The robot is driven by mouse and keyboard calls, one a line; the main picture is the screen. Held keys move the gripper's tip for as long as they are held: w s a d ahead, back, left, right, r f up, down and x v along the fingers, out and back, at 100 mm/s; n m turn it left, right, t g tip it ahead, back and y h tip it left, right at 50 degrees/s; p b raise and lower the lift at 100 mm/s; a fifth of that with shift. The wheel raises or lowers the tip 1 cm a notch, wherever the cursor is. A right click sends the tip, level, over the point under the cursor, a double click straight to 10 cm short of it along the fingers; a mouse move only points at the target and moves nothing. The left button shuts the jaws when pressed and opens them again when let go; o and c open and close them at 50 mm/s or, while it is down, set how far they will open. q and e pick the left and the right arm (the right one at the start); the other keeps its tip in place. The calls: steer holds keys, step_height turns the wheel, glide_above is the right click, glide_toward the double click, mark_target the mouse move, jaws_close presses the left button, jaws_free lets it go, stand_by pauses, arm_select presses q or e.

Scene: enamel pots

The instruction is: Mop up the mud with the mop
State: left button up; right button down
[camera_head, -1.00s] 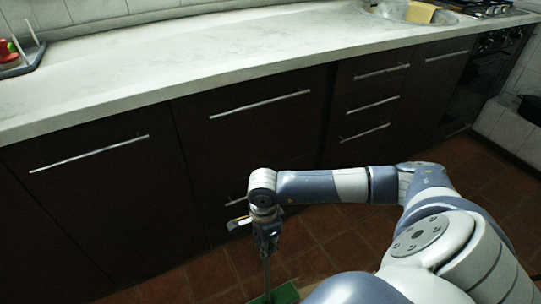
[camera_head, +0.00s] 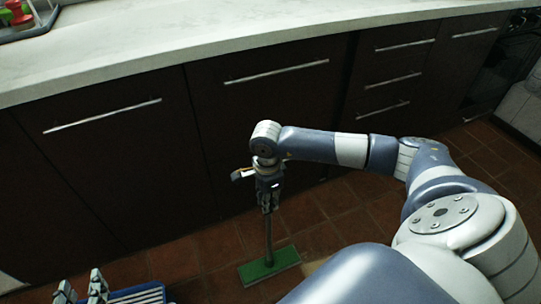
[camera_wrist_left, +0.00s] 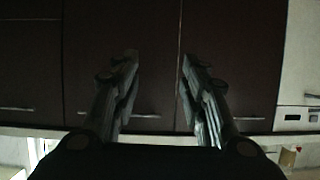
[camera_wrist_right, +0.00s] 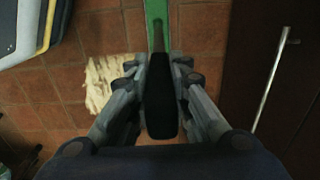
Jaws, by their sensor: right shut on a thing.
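The mop has a green flat head (camera_head: 269,266) on the tiled floor and a thin upright handle (camera_head: 268,232). My right gripper (camera_head: 268,200) is shut on the handle's upper part. In the right wrist view the dark grip (camera_wrist_right: 160,95) lies between the fingers, with the green head (camera_wrist_right: 157,20) beyond it. A pale tan patch, which looks like the mud, lies on the tiles (camera_wrist_right: 104,82) left of the handle in that view. In the head view it is mostly hidden by my right arm. My left gripper (camera_head: 82,288) is open and empty at the lower left.
Dark cabinets (camera_head: 110,170) with metal handles stand close behind the mop, under a pale countertop (camera_head: 200,50). A blue and white ridged object (camera_head: 140,295) shows by my left gripper. Bare tiled floor (camera_head: 210,245) lies left of the mop head.

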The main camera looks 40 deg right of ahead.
arm_select(q)
step_height(320, 180, up, 20)
steer(key=s+d+t+h+b, duration=0.15)
steer(key=t+h+b, duration=0.25)
steer(key=t, duration=0.8)
steer(key=w+f+g+y+p, duration=0.3)
steer(key=f+g, duration=0.5)
steer(key=f, duration=0.6)
steer(key=shift+w, duration=0.4)
arm_select(e)
steer(key=w+d+r, duration=0.2)
steer(key=w+r, duration=0.2)
steer(key=w, duration=0.4)
steer(key=shift+w, duration=0.25)
